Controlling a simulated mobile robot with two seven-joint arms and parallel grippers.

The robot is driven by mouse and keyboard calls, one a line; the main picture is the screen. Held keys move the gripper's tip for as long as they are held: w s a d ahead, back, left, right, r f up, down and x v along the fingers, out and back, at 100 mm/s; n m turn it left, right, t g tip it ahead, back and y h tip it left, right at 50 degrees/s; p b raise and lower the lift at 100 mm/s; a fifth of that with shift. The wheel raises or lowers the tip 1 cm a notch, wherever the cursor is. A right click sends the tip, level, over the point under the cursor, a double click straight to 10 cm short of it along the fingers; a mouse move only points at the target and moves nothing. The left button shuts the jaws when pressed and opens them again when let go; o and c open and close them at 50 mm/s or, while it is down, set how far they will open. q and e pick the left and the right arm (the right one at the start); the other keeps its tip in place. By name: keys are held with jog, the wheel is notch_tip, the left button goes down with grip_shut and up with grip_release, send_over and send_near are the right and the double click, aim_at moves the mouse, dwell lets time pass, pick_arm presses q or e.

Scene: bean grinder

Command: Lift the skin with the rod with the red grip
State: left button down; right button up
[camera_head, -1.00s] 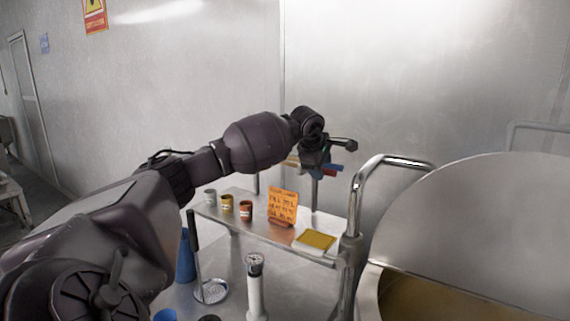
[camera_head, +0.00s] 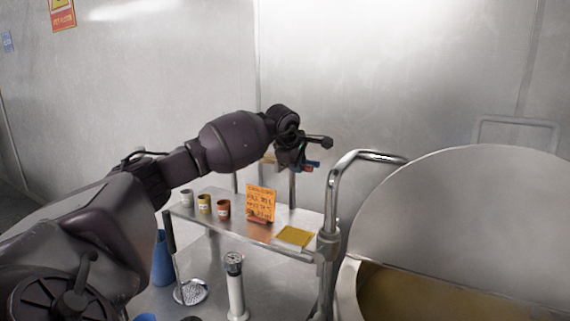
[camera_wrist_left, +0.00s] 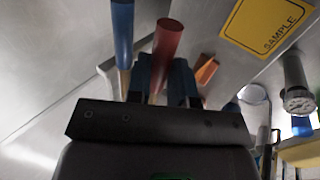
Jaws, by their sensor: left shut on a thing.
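My left gripper (camera_head: 296,160) is above the back of the metal cart. In the left wrist view, its blue fingers (camera_wrist_left: 164,84) are shut on the rod with the red grip (camera_wrist_left: 168,38). The red grip points away between them, and its end also shows in the head view (camera_head: 307,169). A blue-gripped rod (camera_wrist_left: 122,32) is just left of it in the wrist view, and its blue end shows by the gripper (camera_head: 314,163). A large round vat (camera_head: 348,290) stands at the right with a yellowish-brown surface (camera_head: 420,295) inside. I cannot make out a separate skin. My right gripper is out of view.
The cart's top shelf (camera_head: 230,228) holds several small cups, an orange sign (camera_head: 261,204) and a yellow card (camera_head: 295,236). A curved metal handle (camera_head: 350,160) rises between cart and vat. A raised lid-like panel (camera_head: 470,220) stands behind the vat opening. A white-stemmed gauge (camera_head: 235,285) stands lower.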

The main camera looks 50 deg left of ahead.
pick_arm(q)
notch_tip(320, 180, up, 20)
dwell(0.4)
jog(key=shift+f, duration=0.1)
jog(key=shift+s, duration=0.1)
dwell(0.8)
